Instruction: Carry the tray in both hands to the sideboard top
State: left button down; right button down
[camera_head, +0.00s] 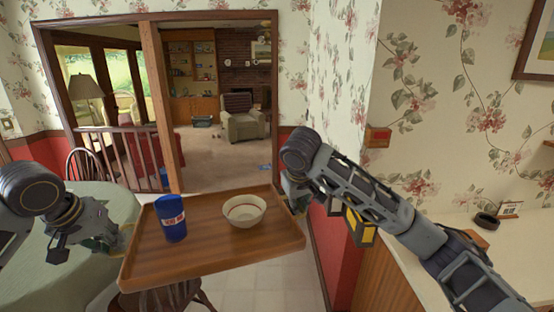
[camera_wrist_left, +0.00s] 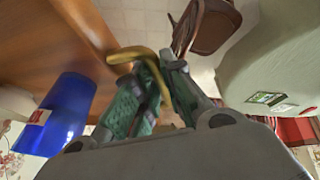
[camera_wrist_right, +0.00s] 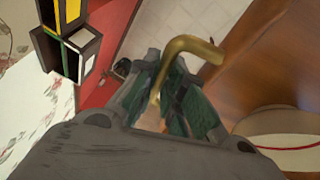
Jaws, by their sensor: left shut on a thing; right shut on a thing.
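The brown wooden tray (camera_head: 200,262) is held up in front of me, turned at a slant in the head view. A blue cup (camera_head: 171,222) stands upright on its left part, and a white bowl (camera_head: 243,211) with a red line sits to the cup's right. My left gripper (camera_head: 118,240) is shut on the tray's left brass handle (camera_wrist_left: 138,53). My right gripper (camera_head: 291,197) is shut on the right brass handle (camera_wrist_right: 190,45). The pale-topped sideboard (camera_head: 462,232) with a wooden front stands at the right, apart from the tray.
A black round item (camera_head: 487,220) and a small card (camera_head: 508,209) lie on the sideboard top, otherwise largely clear. A black-and-yellow boxy thing (camera_head: 360,229) shows behind my right arm; its support is hidden. A green-covered table (camera_head: 55,255) and chairs are left.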

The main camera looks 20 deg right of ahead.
aim_at(531, 255)
jog(key=k+l+z, duration=0.1)
jog(key=l, duration=0.6)
jog(key=k+l+z, duration=0.1)
jog(key=l, duration=0.6)
jog(key=k+l, duration=0.2)
jog(key=l, duration=0.5)
jog(key=k+l+z, duration=0.15)
jog(key=l, duration=0.55)
jog(key=l+z, duration=0.1)
jog(key=l, duration=1.2)
jog(key=i+l+z, duration=0.1)
jog(key=l, duration=0.55)
